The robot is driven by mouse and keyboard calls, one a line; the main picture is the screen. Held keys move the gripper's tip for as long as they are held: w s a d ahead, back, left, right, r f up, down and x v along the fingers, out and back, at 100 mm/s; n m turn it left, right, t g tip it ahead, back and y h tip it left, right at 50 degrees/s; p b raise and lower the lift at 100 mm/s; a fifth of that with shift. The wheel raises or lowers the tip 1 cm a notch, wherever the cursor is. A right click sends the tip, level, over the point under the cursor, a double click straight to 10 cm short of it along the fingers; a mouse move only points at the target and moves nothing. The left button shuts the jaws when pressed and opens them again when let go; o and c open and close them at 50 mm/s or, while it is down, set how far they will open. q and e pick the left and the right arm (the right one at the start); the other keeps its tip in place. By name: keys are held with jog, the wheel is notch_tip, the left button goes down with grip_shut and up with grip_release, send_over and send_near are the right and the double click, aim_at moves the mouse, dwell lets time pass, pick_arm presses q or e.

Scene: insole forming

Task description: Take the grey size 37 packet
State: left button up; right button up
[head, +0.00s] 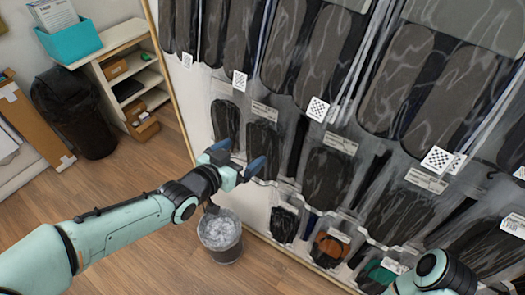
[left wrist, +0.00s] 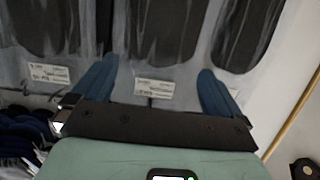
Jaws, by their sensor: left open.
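Clear packets with dark grey insoles hang in rows on the wall rack, such as one in the middle row (head: 262,140) and a larger one lower right of it (head: 325,178). The size print is too small to read, so I cannot tell which packet is size 37. My left gripper (head: 241,157) is open and empty, in front of the lower left packets. In the left wrist view its two blue fingers (left wrist: 157,72) stand apart, with a dark packet (left wrist: 160,28) and its white label (left wrist: 154,88) showing between them. My right arm enters at the bottom right; its jaws are not seen.
A bin with crumpled, pale contents (head: 220,232) stands on the floor below my left gripper. A black bin (head: 78,115) and a white shelf (head: 135,65) with a teal box (head: 72,42) stand at the left. Lower packets hold coloured insoles (head: 331,247). Wooden floor is free at the lower middle.

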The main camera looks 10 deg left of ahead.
aim_at(260, 139)
pick_arm(q)
jog(key=x, duration=0.8)
jog(key=shift+w+r+p, duration=0.15)
jog(key=shift+p, duration=0.25)
jog(key=c, duration=1.3)
